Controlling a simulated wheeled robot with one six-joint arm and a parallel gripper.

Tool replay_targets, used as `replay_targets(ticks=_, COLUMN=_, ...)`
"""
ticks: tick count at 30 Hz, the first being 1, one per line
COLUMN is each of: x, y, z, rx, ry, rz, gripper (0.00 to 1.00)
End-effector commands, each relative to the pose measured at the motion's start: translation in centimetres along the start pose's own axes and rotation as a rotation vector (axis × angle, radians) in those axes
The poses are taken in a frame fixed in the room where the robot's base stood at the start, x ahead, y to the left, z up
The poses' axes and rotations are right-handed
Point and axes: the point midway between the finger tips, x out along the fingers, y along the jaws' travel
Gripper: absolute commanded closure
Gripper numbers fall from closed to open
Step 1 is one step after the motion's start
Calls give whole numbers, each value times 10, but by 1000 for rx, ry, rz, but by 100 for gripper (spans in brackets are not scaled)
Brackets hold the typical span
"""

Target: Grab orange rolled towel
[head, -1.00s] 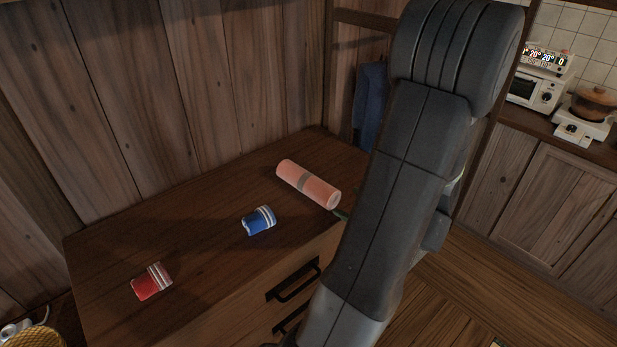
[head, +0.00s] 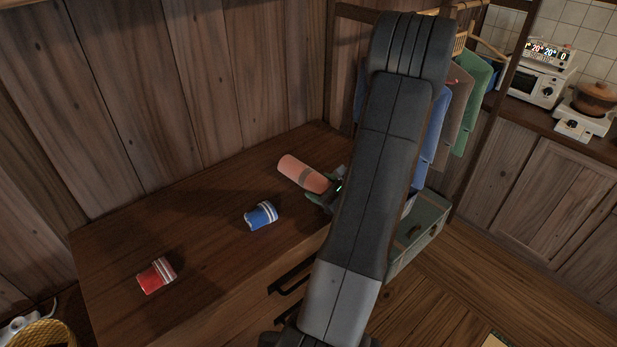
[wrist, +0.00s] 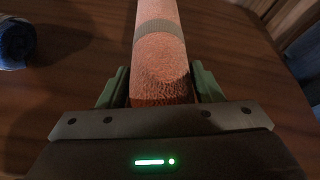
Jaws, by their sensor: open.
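The orange rolled towel (head: 299,171) with a grey band lies on the wooden cabinet top, near its right end. My gripper (head: 327,195) is at the towel's near end, and my arm hides part of it in the head view. In the wrist view the towel (wrist: 161,55) runs away from me, its end between the two green fingers of my gripper (wrist: 160,88). The fingers are open, one on each side of the towel. I cannot tell whether either finger touches it.
A blue rolled towel (head: 261,216) and a red one (head: 156,276) lie farther left on the cabinet top (head: 205,240). The wooden wall stands behind. Hanging clothes (head: 460,115) and a greenish box (head: 418,232) are to the right of my arm.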

Motion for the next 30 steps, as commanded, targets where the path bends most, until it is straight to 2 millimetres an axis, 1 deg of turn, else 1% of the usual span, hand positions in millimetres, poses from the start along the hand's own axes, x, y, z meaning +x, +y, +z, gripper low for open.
replay_targets(ticks=6, x=1, y=0, z=0, rx=-1, ry=0, rz=0, gripper=41)
replay_targets(ticks=7, x=1, y=0, z=0, rx=-1, ry=0, rz=0, gripper=45)
replay_targets(ticks=11, x=1, y=0, z=0, rx=0, ry=0, rz=0, gripper=70)
replay_targets(ticks=19, x=0, y=0, z=0, rx=-1, ry=0, rz=-1, gripper=71)
replay_targets(ticks=23, x=-1, y=-2, z=4, rx=-2, ry=-1, rz=-1, gripper=71)
replay_targets(ticks=26, x=-3, y=-4, z=9, rx=-3, ry=-1, rz=-2, gripper=71)
replay_targets(ticks=30, x=-9, y=-8, z=23, rx=-6, ry=-1, rz=-2, gripper=71)
